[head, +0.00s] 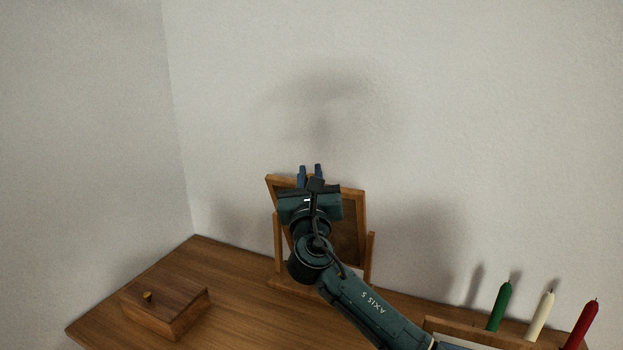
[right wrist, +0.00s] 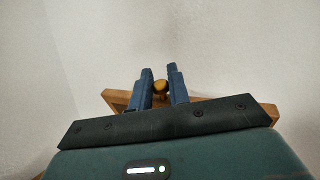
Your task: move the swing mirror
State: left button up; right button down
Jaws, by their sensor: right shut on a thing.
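The swing mirror (head: 359,220) is a wooden frame with a dark panel between two wooden posts on a base. It stands on the wooden table near the wall, and its frame is tilted in its stand. My right gripper (head: 310,172) is at the top of the frame, its blue fingers shut on the mirror. In the right wrist view, a round brass-coloured knob (right wrist: 160,86) shows between the fingers (right wrist: 160,84), with the frame's top edge (right wrist: 116,98) behind. My arm hides the middle of the mirror. My left gripper is not in view.
A wooden box (head: 165,304) with a small brass knob sits at the left of the table (head: 228,262). Green (head: 500,307), cream (head: 541,315) and red (head: 580,324) candles stand at the right. The wall (head: 420,110) is close behind the mirror.

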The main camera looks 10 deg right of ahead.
jog(key=c, duration=1.8)
grip_release()
jog(key=shift+a+f, duration=0.1)
jog(key=shift+f, duration=0.1)
jog(key=o, duration=0.3)
jog(key=shift+s+r, duration=0.1)
jog(key=shift+r, duration=0.05)
jog(key=shift+o, duration=0.2)
jog(key=b+v, duration=0.1)
jog(key=v, duration=1.2)
jog(key=shift+s, duration=0.1)
